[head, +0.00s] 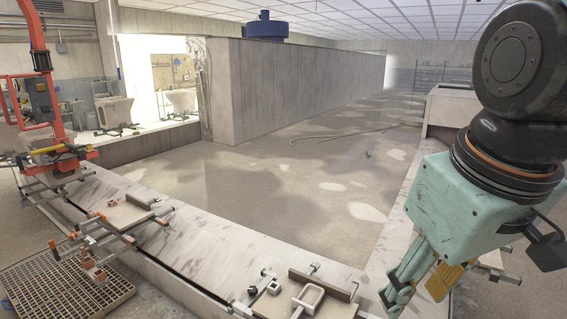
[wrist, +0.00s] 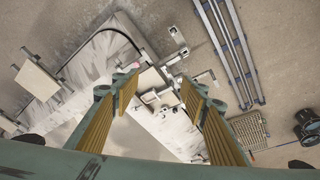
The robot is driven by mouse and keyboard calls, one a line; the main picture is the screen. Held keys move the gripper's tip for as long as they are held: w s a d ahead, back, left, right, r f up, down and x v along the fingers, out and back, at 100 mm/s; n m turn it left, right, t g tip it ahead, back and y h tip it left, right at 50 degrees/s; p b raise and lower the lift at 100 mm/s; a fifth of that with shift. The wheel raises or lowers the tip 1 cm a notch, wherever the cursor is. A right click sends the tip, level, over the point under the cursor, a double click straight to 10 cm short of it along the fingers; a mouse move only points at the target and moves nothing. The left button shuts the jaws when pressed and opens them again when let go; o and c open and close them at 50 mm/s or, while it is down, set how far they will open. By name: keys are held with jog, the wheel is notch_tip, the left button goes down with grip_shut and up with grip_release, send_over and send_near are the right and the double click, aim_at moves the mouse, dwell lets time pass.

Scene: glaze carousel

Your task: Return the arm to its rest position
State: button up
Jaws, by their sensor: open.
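My gripper (head: 420,277) is at the right of the head view, a pale green body with yellow-padded fingers pointing down. In the wrist view the two fingers (wrist: 158,108) stand wide apart with nothing held between them. Below and beyond the fingers in the wrist view are a pale track and a carrier fixture (wrist: 160,95), apart from the fingers as far as I can tell. The dark upper joint of my arm hangs above the gripper at the right edge of the head view.
Another carrier (head: 125,216) stands at the left, above a floor grating (head: 65,285). A red lifting arm (head: 38,45) stands at far left. The concrete floor (head: 300,185) in the middle is mostly open.

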jog(key=s+d+m, duration=0.1)
jog(key=s+m, duration=0.2)
jog(key=s, duration=0.5)
jog(key=shift+s+d+r+t, duration=0.15)
jog(key=shift+s+r+t, duration=0.15)
jog(key=shift+r, duration=0.1)
dwell(1.3)
